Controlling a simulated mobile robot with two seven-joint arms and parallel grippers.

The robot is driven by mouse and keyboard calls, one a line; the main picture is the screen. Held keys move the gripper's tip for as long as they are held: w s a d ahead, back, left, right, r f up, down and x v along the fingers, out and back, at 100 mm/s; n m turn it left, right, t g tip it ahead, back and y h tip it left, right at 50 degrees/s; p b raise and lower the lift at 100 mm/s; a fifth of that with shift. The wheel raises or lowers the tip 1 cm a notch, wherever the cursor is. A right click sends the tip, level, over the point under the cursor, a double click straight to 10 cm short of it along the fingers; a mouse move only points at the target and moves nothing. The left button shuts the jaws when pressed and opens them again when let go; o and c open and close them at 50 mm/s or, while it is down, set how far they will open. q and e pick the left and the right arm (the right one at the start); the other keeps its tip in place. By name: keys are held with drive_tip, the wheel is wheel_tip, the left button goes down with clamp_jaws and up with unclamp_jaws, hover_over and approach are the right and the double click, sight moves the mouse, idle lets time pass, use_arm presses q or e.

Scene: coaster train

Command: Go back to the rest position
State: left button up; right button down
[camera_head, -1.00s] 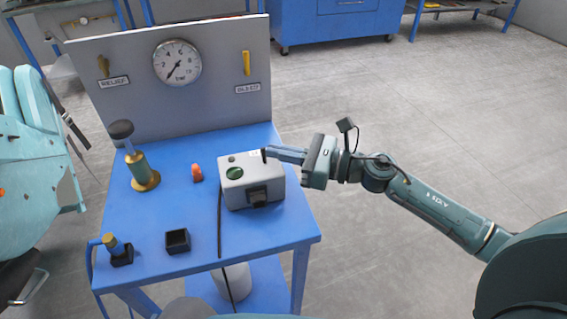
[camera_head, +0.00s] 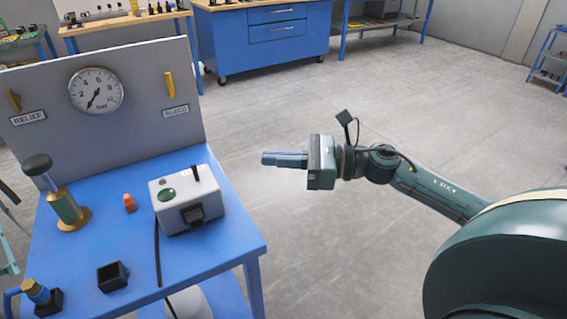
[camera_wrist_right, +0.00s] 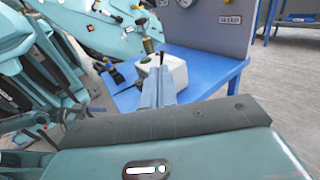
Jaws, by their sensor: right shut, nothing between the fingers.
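My right gripper (camera_head: 264,159) is shut and empty. In the head view it hangs over open floor, to the right of the blue table (camera_head: 228,240), pointing left. In the right wrist view its fingers (camera_wrist_right: 157,88) point toward the white box (camera_wrist_right: 172,74) on the table and overlap it in the picture. In the head view the white box (camera_head: 205,196) stands clear to the left of the gripper, with a green round spot and a black lever on top. My left gripper is not in view.
On the table stand a brass cylinder with a black knob (camera_head: 65,208), a small orange piece (camera_head: 129,203) and a black open cup (camera_head: 112,276). A grey panel with a gauge (camera_head: 97,90) rises behind. A blue cabinet (camera_head: 262,42) stands farther back. Floor right of the table is clear.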

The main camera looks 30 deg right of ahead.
drive_tip(key=shift+s+d+r, duration=0.15)
drive_tip(key=shift+s+d, duration=0.1)
drive_tip(key=shift+d, duration=0.1)
idle(0.4)
